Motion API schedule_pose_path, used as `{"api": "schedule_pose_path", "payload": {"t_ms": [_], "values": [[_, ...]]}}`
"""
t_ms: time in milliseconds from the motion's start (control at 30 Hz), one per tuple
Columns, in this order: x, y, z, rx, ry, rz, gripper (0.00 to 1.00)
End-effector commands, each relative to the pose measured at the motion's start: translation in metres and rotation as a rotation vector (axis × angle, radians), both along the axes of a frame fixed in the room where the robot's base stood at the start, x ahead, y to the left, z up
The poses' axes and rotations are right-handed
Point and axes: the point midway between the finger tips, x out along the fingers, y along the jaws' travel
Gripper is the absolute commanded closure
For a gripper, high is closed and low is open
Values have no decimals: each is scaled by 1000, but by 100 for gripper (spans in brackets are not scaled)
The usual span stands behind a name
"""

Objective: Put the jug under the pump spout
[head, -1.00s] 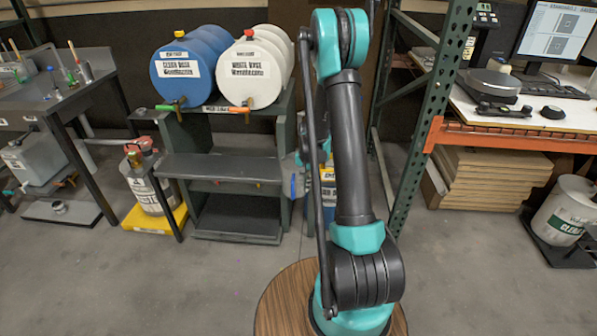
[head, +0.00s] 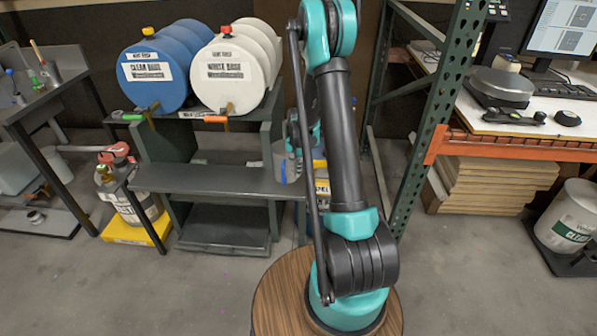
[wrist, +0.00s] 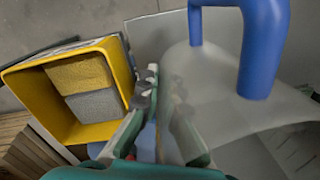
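The jug (head: 281,160) is translucent with a blue handle. In the head view it shows just left of my arm, in front of the right end of the grey shelf. In the wrist view the jug (wrist: 215,85) fills the right side, with its blue handle (wrist: 262,50) at the top. My gripper (wrist: 162,90) has its fingers at the jug's left side and appears shut on it, though the contact is partly hidden. The red-topped pump (head: 117,154) sits on a grey container (head: 130,208) at the left; its spout is not clear.
A yellow base (head: 135,232) is under the pump container. Blue (head: 155,70) and white (head: 230,75) drums lie on the dark rack. A yellow bin (wrist: 35,85) is close beside my gripper in the wrist view. A green rack post (head: 440,120) stands at right. The front floor is clear.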

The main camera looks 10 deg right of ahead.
Motion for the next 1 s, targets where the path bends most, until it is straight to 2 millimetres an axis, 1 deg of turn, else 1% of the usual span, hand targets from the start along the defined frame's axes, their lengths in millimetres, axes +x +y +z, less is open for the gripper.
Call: {"api": "schedule_pose_path", "payload": {"t_ms": [233,300,667,700,833,867,1000], "values": [[-3,7,-28,0,0,-1,100],[-4,8,-33,0,0,-2,100],[-4,8,-37,0,0,-2,100],[-4,8,-36,0,0,-2,92],[-4,8,-36,0,0,-2,76],[-4,8,-36,0,0,-2,74],[-4,8,-36,0,0,-2,74]]}}
